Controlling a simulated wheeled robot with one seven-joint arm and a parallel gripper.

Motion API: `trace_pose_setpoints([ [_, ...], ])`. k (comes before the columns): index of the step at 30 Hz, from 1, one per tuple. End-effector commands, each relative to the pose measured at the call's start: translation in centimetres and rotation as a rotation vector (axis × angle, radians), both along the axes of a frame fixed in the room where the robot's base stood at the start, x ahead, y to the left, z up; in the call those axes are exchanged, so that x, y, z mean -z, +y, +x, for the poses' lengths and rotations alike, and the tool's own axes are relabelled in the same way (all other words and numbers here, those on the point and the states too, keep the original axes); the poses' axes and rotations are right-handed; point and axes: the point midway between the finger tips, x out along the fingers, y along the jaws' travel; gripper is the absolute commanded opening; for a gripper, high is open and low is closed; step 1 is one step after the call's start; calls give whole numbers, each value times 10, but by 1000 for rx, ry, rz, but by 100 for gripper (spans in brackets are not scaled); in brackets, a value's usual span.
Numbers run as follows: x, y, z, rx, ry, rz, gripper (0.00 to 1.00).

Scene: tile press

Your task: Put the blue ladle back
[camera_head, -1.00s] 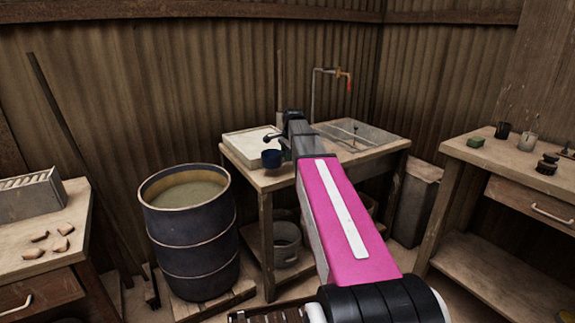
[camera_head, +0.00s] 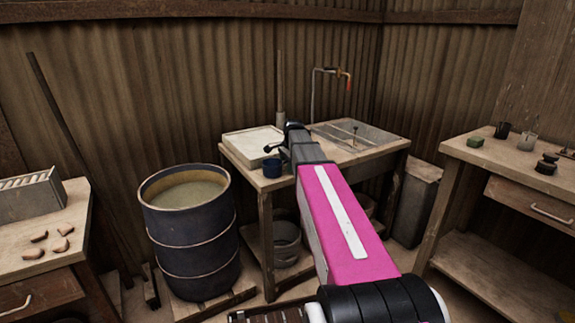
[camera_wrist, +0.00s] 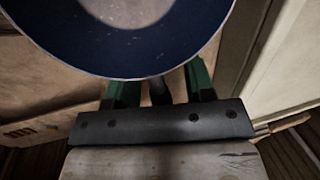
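The blue ladle (camera_head: 272,168) stands at the front left of the wooden sink table (camera_head: 262,184), its bowl seeming to rest on the top. In the wrist view the round blue bowl (camera_wrist: 190,58) fills the top, with a pale round area inside. My gripper (camera_wrist: 158,88) has its two green fingers on either side of the dark handle (camera_wrist: 158,92), with a visible gap on each side. The fingers look open around the handle, not pressed on it. The bowl hides the fingertips. In the head view my arm hides most of the handle.
A white tray (camera_head: 236,140) lies just behind the ladle, and a sink basin (camera_head: 378,135) with a tap (camera_head: 347,80) is to the right. A dark barrel of murky liquid (camera_head: 190,235) stands left of the table. A bucket (camera_head: 286,243) sits below. Workbenches flank both sides.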

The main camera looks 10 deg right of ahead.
Motion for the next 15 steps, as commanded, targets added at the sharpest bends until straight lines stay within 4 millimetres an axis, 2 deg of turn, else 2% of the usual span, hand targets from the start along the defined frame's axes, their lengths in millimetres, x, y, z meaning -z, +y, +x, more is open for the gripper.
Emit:
trace_pose_setpoints([
  [8,-5,0,0,0,-1,0,49],
  [11,-14,-1,-2,0,-1,0,49],
  [15,-37,-3,-6,0,-2,0,49],
])
